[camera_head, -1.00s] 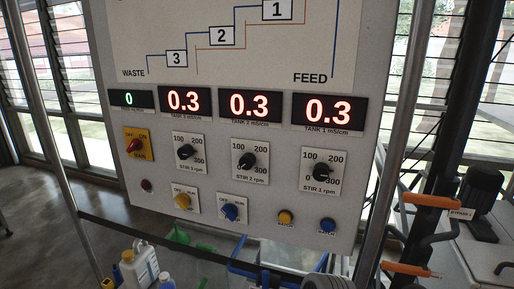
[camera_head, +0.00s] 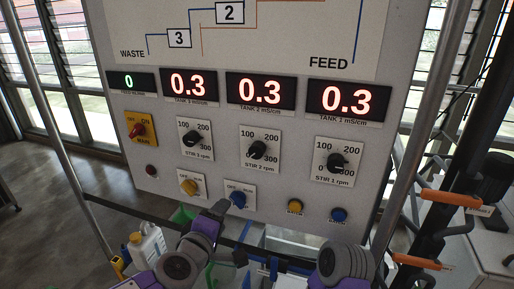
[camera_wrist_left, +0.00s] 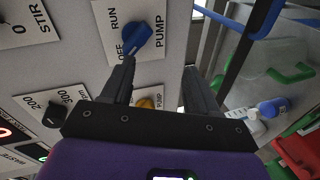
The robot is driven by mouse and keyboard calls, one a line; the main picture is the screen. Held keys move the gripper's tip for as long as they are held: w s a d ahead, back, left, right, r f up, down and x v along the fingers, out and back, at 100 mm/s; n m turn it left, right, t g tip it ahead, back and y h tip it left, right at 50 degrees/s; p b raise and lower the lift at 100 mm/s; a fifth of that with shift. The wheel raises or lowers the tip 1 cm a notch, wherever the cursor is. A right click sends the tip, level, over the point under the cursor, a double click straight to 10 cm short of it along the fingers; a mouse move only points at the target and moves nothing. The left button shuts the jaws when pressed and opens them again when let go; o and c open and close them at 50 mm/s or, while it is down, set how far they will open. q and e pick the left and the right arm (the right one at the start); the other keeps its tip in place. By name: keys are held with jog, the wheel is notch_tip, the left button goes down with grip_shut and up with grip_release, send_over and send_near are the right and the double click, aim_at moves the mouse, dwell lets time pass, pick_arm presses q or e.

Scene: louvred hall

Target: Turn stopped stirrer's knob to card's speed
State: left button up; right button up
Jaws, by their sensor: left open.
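The grey panel (camera_head: 290,120) holds three black stirrer knobs: STIR 3 (camera_head: 191,139), STIR 2 (camera_head: 257,150) and STIR 1 (camera_head: 336,161), each on a white dial marked 0 to 300 rpm. Their exact settings are too small to read surely. My left gripper (camera_head: 230,232) is below the panel's dials, near the blue OFF/RUN knob (camera_head: 237,199). In the left wrist view my left gripper (camera_wrist_left: 160,68) is open and empty, its fingers below the blue PUMP knob (camera_wrist_left: 137,33). A stirrer knob (camera_wrist_left: 52,112) shows at left there. I see no speed card.
Red displays (camera_head: 261,91) read 0.3 above the knobs. A red-and-yellow main switch (camera_head: 137,129), a yellow knob (camera_head: 189,187) and small buttons (camera_head: 338,214) share the panel. A white bottle (camera_head: 150,243) stands below left. Orange handles (camera_head: 450,198) are at right.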

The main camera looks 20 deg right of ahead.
aim_at(255, 153)
pick_arm(q)
jog(key=s+d+r+n+t+h, duration=0.1)
jog(key=s+r, duration=0.3)
jog(key=r, duration=0.4)
jog(key=s+d+r+t+h, duration=0.15)
jog(key=s+r, duration=0.25)
jog(key=r, duration=0.4)
jog(key=shift+g, duration=0.25)
jog(key=x, duration=0.4)
jog(key=p+x, duration=0.1)
jog(key=x, duration=0.4)
jog(key=shift+d+r, duration=0.2)
jog(key=shift+d, duration=0.25)
jog(key=shift+w+d, duration=0.1)
jog(key=shift+w, duration=0.1)
jog(key=shift+c, duration=0.4)
grip_shut()
